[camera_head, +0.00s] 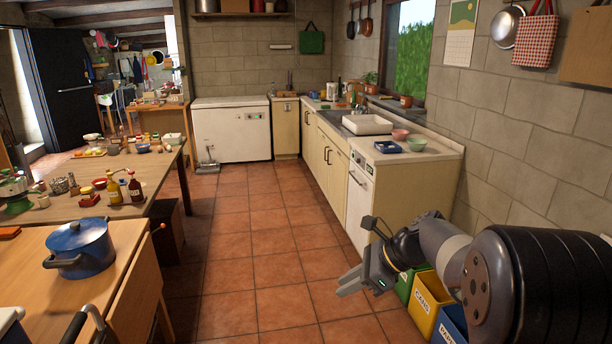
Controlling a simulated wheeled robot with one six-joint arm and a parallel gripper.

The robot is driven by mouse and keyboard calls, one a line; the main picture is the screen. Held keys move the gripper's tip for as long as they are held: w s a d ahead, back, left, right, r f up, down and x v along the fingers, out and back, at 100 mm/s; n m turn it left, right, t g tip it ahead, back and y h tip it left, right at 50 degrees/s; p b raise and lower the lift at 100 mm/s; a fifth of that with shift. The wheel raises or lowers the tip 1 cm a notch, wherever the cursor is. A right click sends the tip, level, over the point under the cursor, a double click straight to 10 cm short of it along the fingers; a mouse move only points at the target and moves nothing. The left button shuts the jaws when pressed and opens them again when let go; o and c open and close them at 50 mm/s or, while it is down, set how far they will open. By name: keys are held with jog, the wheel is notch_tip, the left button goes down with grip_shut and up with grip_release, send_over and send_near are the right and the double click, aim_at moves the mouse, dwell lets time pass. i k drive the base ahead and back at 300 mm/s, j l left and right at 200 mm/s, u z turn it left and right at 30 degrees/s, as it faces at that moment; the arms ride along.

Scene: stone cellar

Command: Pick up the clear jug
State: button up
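I cannot make out a clear jug anywhere in the head view. Many small items crowd the wooden table (158,172) at the left, too small to tell apart fully. My gripper (346,283) is at the lower right, above the tiled floor and in front of the kitchen counter. Its two fingers point left with a small gap between them. Nothing shows between them, and it is apart from every table and counter.
A blue pot (80,248) stands on the near left table (125,275). Yellow (424,303) and blue (451,325) bins stand below my arm. The counter (440,149) at the right holds bowls and a blue tray (388,147). The tiled aisle (255,240) is clear.

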aim_at(339, 94)
jog(key=i+u, duration=0.3)
jog(key=i, duration=7.9)
jog(key=i+j+z, duration=0.15)
jog(key=i, duration=0.3)
jog(key=i+z, duration=0.2)
jog(key=i, duration=0.25)
jog(key=i+j+z, duration=0.15)
jog(key=i+j, duration=0.15)
jog(key=i, duration=0.15)
jog(key=i+z, duration=0.15)
jog(key=z, duration=0.3)
jog(key=i+l+z, duration=0.1)
jog(key=z, duration=0.35)
jog(key=i+j+z, duration=0.1)
jog(key=z, duration=0.3)
jog(key=i+j+z, duration=0.1)
jog(key=i+z, duration=0.15)
jog(key=z, duration=0.2)
jog(key=i+z, duration=0.2)
jog(key=z, duration=0.15)
jog(key=i+j+z, duration=0.2)
jog(key=z, duration=0.15)
